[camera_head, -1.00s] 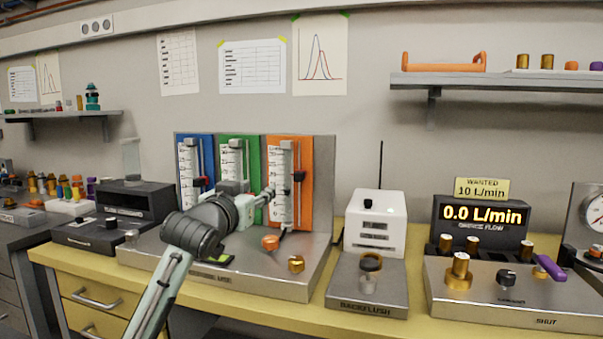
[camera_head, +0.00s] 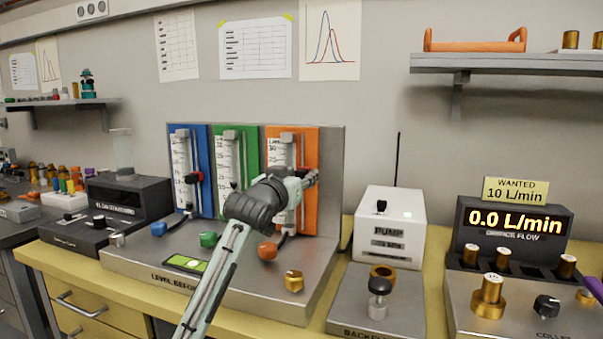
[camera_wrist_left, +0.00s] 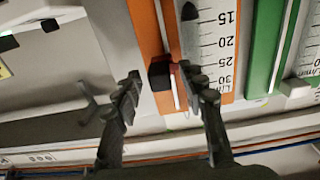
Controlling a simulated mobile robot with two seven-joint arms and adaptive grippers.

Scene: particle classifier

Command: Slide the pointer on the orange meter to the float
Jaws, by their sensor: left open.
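The orange meter (camera_head: 310,222) is the rightmost of three meter panels; it fills the upper middle of the left wrist view (camera_wrist_left: 147,28). Its red and black pointer (camera_wrist_left: 161,75) lies between the fingertips in the left wrist view, beside the 25 to 30 marks. A dark pointed piece, seemingly the float (camera_wrist_left: 190,11), shows in the tube near the 15 mark. My left gripper (camera_head: 313,177) is open at the orange panel, with its fingers (camera_wrist_left: 160,88) on either side of the pointer. I cannot tell whether they touch it.
Green (camera_head: 248,150) and blue (camera_head: 203,140) meter panels stand left of the orange one. Several knobs, including an orange one (camera_head: 267,251) and a brass one (camera_head: 294,281), stand on the base below. A white pump box (camera_head: 390,228) stands to the right.

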